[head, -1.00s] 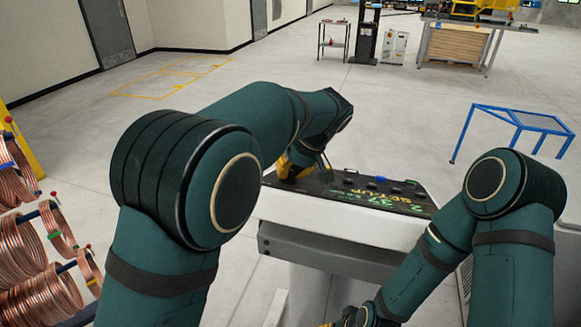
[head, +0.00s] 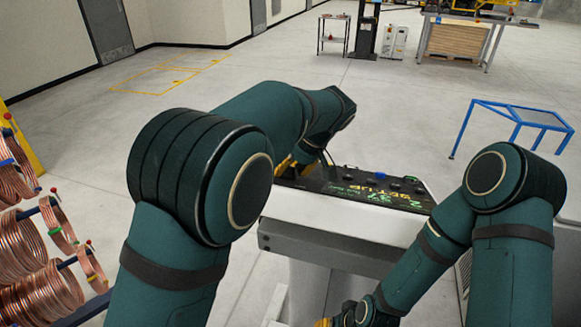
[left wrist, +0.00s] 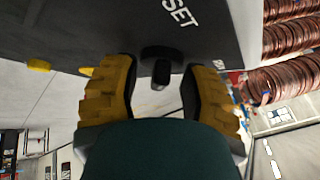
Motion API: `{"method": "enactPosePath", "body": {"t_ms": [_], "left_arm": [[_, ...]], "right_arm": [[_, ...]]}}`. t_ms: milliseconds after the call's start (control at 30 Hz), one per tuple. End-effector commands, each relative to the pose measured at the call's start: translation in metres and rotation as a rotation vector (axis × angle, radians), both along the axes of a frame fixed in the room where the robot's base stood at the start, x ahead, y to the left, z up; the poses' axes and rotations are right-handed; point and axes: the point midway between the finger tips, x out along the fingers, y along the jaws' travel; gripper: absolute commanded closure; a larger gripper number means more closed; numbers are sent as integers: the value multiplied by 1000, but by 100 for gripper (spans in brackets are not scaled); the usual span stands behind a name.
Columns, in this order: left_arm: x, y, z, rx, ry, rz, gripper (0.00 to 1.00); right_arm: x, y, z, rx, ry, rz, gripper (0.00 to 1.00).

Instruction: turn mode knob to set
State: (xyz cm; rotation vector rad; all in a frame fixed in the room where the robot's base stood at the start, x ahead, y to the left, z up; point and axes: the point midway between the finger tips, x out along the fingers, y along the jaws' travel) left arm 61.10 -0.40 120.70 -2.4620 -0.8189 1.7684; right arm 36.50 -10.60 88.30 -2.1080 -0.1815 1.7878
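The dark control panel (head: 345,184) lies on top of a white console, with green and yellow lettering and small controls. In the left wrist view a black knob (left wrist: 160,66) sticks out of the panel near the white "SET" lettering (left wrist: 180,12). My left gripper (left wrist: 160,88) has its two yellow, black-padded fingers apart, one on each side of the knob. I see gaps between pads and knob. In the head view my left gripper (head: 290,165) is at the panel's left end, mostly hidden by my arm. Only a sliver of my right gripper (head: 325,322) shows at the bottom edge.
Copper tube coils (head: 40,265) hang on a rack at the left. A blue-framed stand (head: 510,120) is at the right. A workbench (head: 465,38) and cart (head: 333,35) stand far back. The floor behind the console is clear.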

Motion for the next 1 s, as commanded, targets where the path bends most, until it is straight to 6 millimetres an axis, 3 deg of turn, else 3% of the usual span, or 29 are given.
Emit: {"method": "enactPosePath", "body": {"t_ms": [267,700,1000], "left_arm": [[-2,-5,12,-2,-5,-2,56],[-21,-39,84,-1,-3,-2,56],[-28,-49,106,-1,0,0,56]], "right_arm": [[0,0,0,0,0,0,53],[0,0,0,0,0,0,53],[0,0,0,0,0,0,53]]}}
